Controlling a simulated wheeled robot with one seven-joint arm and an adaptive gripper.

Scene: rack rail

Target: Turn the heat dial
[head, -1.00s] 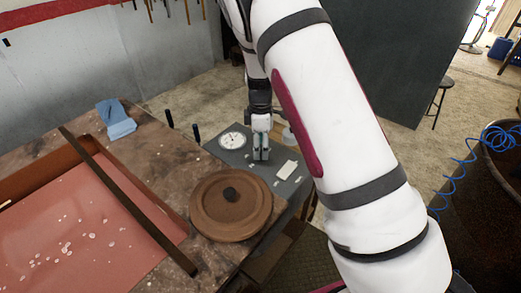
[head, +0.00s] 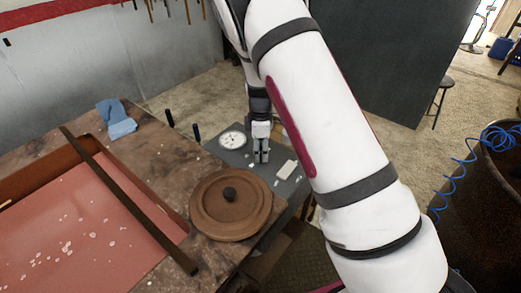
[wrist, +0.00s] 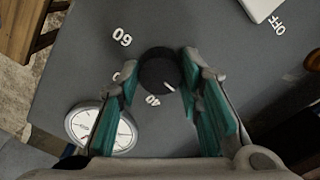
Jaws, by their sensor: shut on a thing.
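The heat dial (wrist: 160,70) is a round black knob with a white pointer line, on a grey panel (wrist: 215,30). In the wrist view the line points down and to the right. White marks stand around the dial: a 60 (wrist: 121,37) at upper left, a partly hidden mark at lower left, a 40 (wrist: 152,100) just below, and OFF (wrist: 278,23) at far upper right. My gripper (wrist: 159,77) is shut on the dial, with one teal-lined finger on each side. In the head view my gripper (head: 261,158) points down onto the panel and hides the dial.
A white-faced gauge (head: 232,140) lies left of my gripper; a pale block (head: 286,170) lies right. A round brown lid (head: 231,204) with a dark knob is in front. A wooden table (head: 150,165) with a red-lined tray (head: 80,225) and blue cloth (head: 117,119) is at left.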

